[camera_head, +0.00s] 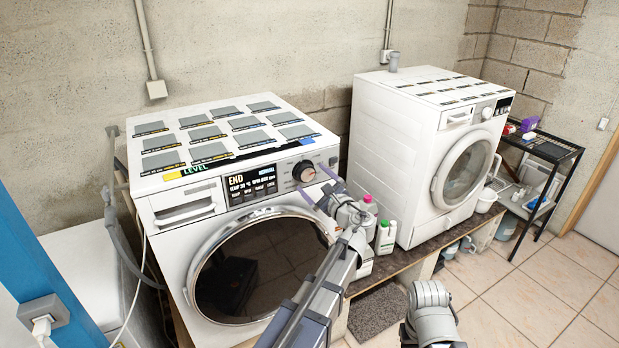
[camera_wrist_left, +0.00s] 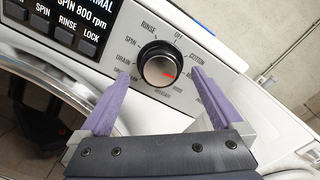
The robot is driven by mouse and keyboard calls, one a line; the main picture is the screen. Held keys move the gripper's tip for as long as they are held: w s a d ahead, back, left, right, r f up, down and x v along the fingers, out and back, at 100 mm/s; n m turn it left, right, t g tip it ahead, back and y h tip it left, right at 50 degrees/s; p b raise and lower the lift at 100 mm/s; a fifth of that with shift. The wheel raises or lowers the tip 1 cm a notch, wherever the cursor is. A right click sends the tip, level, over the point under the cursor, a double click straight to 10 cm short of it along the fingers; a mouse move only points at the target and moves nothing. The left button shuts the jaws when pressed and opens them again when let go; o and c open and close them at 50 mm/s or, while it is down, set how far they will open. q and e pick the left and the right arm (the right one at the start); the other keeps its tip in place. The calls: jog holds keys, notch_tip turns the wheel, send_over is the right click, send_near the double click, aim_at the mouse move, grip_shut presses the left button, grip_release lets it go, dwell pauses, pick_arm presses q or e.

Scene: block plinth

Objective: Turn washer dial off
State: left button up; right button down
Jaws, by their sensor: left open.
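The washer dial (camera_head: 304,171) is a round black knob with a silver face on the left washer's (camera_head: 165,245) front panel, right of its lit display (camera_head: 252,186). In the wrist view the dial (camera_wrist_left: 160,64) has a red mark at the lower right of its face. Printed labels ring it; OFF (camera_wrist_left: 178,37) is at its upper right, between RINSE and COTTON. My left gripper (camera_head: 312,178) is open in front of the dial. In the wrist view its purple fingers (camera_wrist_left: 160,74) lie on either side of the knob, with gaps between. My right gripper is not visible.
A second white washer (camera_head: 405,165) stands to the right. Bottles (camera_head: 386,237) stand between the two washers, close to my left arm. A black shelf rack (camera_head: 545,150) is at the far right. Flat grey samples (camera_head: 208,133) cover the left washer's top. Tiled floor is open at lower right.

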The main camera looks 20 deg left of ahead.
aim_at(306, 173)
pick_arm(q)
jog(key=shift+x, duration=1.4)
jog(key=c, duration=1.3)
